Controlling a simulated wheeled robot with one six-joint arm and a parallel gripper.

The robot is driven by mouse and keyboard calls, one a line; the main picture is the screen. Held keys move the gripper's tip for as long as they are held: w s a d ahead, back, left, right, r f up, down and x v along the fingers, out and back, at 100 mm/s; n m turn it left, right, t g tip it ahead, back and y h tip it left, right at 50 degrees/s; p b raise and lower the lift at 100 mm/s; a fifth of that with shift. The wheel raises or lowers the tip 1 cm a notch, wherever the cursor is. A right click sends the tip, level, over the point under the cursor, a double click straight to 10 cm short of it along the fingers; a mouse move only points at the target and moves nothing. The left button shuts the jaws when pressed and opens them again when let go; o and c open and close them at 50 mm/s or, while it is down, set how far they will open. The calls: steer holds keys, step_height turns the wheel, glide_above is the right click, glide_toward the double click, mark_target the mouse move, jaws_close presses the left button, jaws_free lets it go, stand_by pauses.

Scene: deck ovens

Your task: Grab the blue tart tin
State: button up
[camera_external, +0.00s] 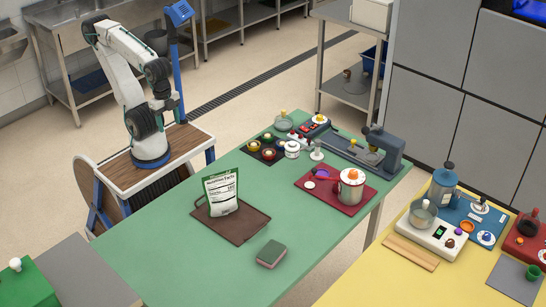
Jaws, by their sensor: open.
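My gripper (174,109) hangs over my base, at the left of the green table and apart from everything on it. It is open and holds nothing that I can see. I cannot pick out a blue tart tin for sure. A dark tray (252,157) at the table's back edge holds several small round items, some with yellow or red tops. They are too small to tell whether one is a blue tin.
The green table (160,255) has free room at its front left. A brown tray (245,230) bears an upright green-and-white packet (221,193). A sponge (271,253) lies nearby. A red mat (325,203) holds a steel pot (351,187). A yellow table (365,285) stands right.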

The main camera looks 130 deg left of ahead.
steer(key=w+a+f+n+t+h, duration=0.75)
steer(key=w+a+f+n, duration=0.65)
steer(key=n, duration=0.7)
steer(key=n+t+y, duration=0.4)
steer(key=n+y, duration=0.6)
steer(key=n, duration=0.7)
glide_toward(282, 143)
steer(key=w+d, duration=0.1)
steer(key=d, duration=0.1)
steer(key=w+d, duration=0.3)
steer(key=d, duration=0.1)
steer(key=shift+w+d+r, duration=0.1)
steer(key=shift+w+d, duration=0.05)
steer(key=shift+w, duration=0.2)
steer(key=a, duration=0.1)
steer(key=a+n+y, duration=0.2)
steer(key=shift+s+a+r, duration=0.15)
steer(key=shift+s, duration=0.15)
steer(key=shift+a+n+y, duration=0.3)
steer(key=shift+y, duration=0.15)
steer(key=x, duration=0.7)
steer(key=shift+w+f, duration=0.2)
steer(key=shift+f, duration=0.1)
steer(key=shift+g, duration=0.25)
steer(key=c, duration=0.7)
